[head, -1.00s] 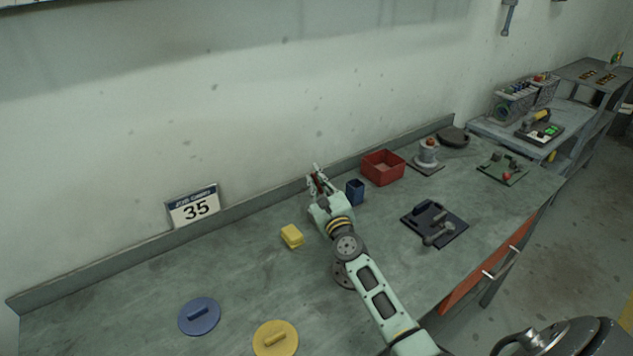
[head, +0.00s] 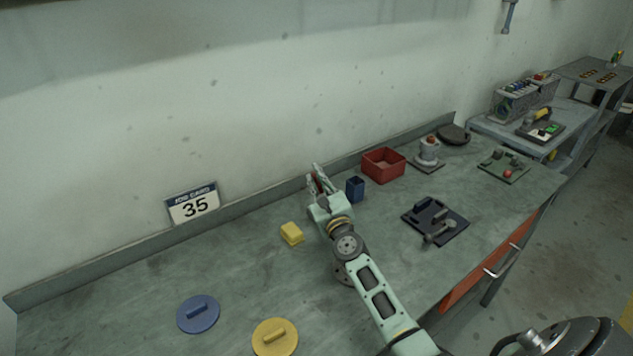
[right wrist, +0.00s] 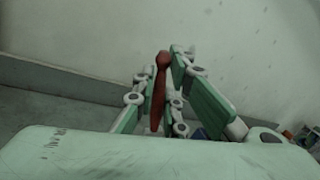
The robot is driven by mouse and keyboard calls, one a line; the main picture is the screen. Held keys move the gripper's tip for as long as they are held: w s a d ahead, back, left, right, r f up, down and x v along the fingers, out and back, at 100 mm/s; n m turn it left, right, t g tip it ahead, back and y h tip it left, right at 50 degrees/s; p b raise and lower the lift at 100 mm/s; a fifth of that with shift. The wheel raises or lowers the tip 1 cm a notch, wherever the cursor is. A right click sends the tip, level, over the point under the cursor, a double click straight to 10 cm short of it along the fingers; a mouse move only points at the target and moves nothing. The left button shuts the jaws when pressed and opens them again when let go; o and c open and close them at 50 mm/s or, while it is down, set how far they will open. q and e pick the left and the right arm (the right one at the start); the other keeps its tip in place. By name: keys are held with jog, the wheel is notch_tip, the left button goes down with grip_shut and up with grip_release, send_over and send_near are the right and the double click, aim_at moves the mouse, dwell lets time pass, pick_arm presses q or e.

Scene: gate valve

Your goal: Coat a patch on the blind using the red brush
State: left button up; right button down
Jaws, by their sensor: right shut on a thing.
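My right gripper (head: 316,180) is near the back wall, left of the small blue cup. In the right wrist view its fingers (right wrist: 162,85) are shut on the red brush (right wrist: 159,95), whose red handle stands roughly upright between them. In the head view only a little red of the brush shows between the fingers; its bristles cannot be made out. Which thing is the blind is not clear. A blue disc (head: 198,314) and a yellow disc (head: 275,337), each with a raised bar, lie at the front left. A dark round disc (head: 453,134) lies at the far back. My left gripper is not in view.
A blue cup (head: 355,190) and a red bin (head: 384,166) stand right of the gripper. A yellow block (head: 291,233) lies to its left. A dark tray (head: 435,221) with a grey tool sits further right. The left worktop is mostly clear.

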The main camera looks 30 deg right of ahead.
jog(key=shift+f, duration=0.1)
dwell(0.3)
notch_tip(320, 180, up, 7)
jog(key=p, duration=0.6)
jog(key=shift+p, duration=0.4)
dwell(0.4)
